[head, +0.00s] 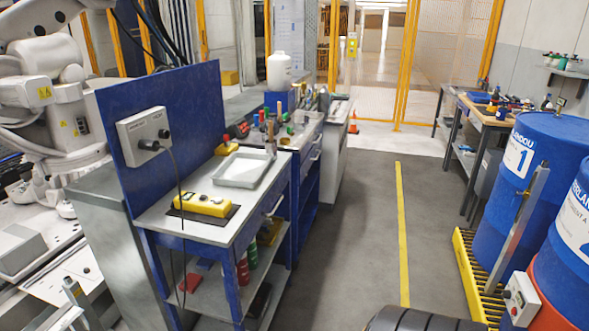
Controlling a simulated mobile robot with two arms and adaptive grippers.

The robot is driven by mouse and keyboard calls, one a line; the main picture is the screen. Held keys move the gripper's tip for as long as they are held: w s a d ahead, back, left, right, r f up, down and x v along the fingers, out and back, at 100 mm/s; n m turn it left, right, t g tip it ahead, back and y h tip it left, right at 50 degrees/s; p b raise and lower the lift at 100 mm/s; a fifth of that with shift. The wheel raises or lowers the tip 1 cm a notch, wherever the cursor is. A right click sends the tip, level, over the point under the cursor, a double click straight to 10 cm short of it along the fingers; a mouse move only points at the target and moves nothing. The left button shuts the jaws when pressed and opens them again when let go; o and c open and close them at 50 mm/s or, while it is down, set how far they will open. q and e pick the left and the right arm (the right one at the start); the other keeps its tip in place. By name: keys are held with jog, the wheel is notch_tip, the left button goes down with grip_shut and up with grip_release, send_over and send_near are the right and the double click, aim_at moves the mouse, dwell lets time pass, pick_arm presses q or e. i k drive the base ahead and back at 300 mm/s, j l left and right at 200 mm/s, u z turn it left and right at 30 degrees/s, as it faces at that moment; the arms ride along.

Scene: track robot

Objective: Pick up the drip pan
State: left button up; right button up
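A shallow, light grey rectangular tray with a raised rim, which looks like the drip pan (242,170), lies flat on the grey top of the blue-framed workbench (190,230). It sits toward the bench's far end, behind the yellow pendant control. Its inside looks empty. Neither of my grippers shows in the head view, and nothing touches the pan.
A yellow pendant (203,205) on a dark mat lies in front of the pan, with a cable hanging from a grey box (146,135) on the blue back panel. Small bottles stand behind the pan. Blue drums (528,190) stand at right. The grey aisle floor (360,230) is clear.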

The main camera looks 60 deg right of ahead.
aim_at(241, 171)
jog(key=z, duration=1.5)
jog(key=i+j+z, duration=0.1)
jog(key=i+j, duration=0.1)
jog(key=j, duration=0.1)
